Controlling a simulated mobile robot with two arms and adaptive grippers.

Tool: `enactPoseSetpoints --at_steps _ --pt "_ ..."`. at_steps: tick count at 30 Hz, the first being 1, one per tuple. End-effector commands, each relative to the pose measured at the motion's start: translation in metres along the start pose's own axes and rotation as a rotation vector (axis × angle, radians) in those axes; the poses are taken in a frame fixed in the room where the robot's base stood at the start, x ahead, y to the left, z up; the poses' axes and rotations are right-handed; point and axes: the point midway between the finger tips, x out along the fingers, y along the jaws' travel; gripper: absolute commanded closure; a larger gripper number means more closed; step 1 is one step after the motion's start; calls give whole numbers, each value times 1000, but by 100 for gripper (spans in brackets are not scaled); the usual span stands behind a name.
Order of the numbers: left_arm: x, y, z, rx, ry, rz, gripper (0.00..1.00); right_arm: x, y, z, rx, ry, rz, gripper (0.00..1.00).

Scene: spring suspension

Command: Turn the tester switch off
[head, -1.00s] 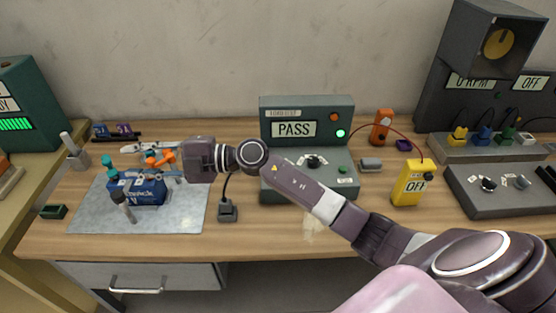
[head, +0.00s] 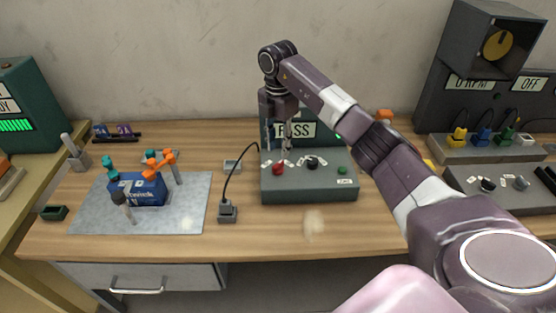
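The tester (head: 325,187) is a dark green-grey box at the middle of the table. Its upright panel has a display (head: 296,130) that reads PASS, partly covered by my gripper. Its sloped front carries a red switch (head: 278,169), a black knob (head: 312,163) and a green button (head: 342,170). My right gripper (head: 278,154) points down just above the red switch. Its two fingers are apart with nothing seen between them. I cannot tell whether a fingertip touches the switch. My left gripper is not in view.
A grey mat (head: 190,215) at left holds a blue block (head: 137,188) with orange and teal parts. A cabled small box (head: 227,211) stands left of the tester. Instruments (head: 500,195) fill the right side.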

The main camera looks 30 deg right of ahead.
Motion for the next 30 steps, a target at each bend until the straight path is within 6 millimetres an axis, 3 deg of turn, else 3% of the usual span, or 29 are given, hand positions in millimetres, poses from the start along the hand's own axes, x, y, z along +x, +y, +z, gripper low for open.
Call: enactPoseSetpoints --at_steps 6,12,22,30 --pt "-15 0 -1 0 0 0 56 35 -1 -1 -1 3 -3 71" --pt "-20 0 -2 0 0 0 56 57 0 -1 -3 3 0 71" --pt "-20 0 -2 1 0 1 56 62 0 -1 -4 2 3 71" --pt "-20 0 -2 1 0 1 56 62 0 -1 -4 3 3 100"
